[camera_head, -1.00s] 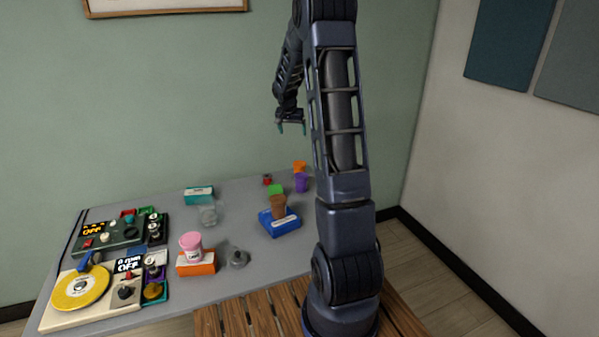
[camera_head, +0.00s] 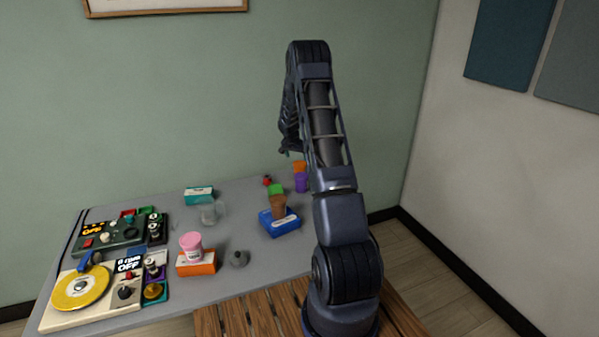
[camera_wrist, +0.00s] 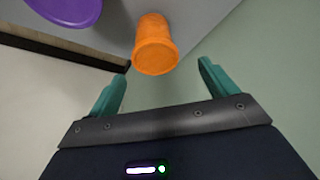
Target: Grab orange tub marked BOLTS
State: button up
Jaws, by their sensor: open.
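An orange tub (camera_head: 299,167) stands near the back right edge of the grey table, partly hidden behind my arm. In the wrist view the orange tub (camera_wrist: 154,43) shows plain and round, ahead of and roughly between my fingertips. No BOLTS marking can be read on it. My gripper (camera_wrist: 162,72) is open and empty, with its two teal fingers spread apart. The tub appears beyond the fingertips, not held. In the head view my arm's end hangs above the back right of the table, and its fingers are hard to make out.
A purple tub (camera_head: 301,183) stands just in front of the orange one; it shows in the wrist view (camera_wrist: 68,8). Green (camera_head: 275,189) and red (camera_head: 267,180) items and a brown cup (camera_head: 278,206) on a blue box (camera_head: 279,224) are to the left. The back wall is close.

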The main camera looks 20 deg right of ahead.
aim_at(299, 163)
jog(key=shift+s+x, duration=0.1)
jog(key=shift+x, duration=2.1)
jog(key=shift+s+x, duration=0.15)
jog(key=shift+x, duration=2.05)
jog(key=shift+d, duration=0.2)
jog(key=c, duration=1)
jog(key=shift+r, duration=0.1)
jog(key=shift+c, duration=1.3)
